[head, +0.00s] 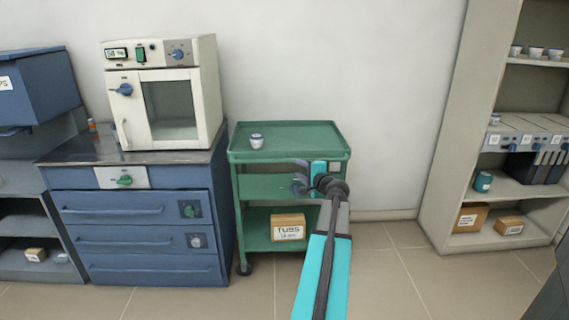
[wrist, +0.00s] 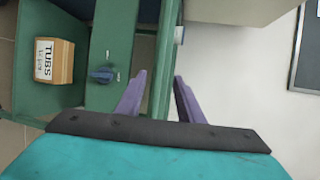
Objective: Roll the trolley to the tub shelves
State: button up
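The green trolley (head: 256,225) stands on the tiled floor right of the blue cabinet. A small white tub (head: 257,141) sits on its top, and a cardboard box (head: 288,227) marked TUBS is on its lower shelf. The box also shows in the wrist view (wrist: 54,61). My gripper (head: 300,176) is at the trolley's front right, below the top. In the wrist view its purple fingers (wrist: 158,94) are apart, with a green trolley bar (wrist: 166,60) running between them; contact is unclear. The beige shelves (head: 455,140) at right hold small tubs (head: 535,52) on an upper shelf.
A small furnace (head: 163,92) stands on the blue drawer cabinet (head: 140,225) left of the trolley. Bare floor (head: 395,270) lies between trolley and shelves. The shelves also hold boxes (head: 468,219), a teal container (head: 482,181) and a grey rack (head: 525,140).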

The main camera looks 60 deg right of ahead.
aim_at(286, 161)
jog(key=shift+x, duration=6.85)
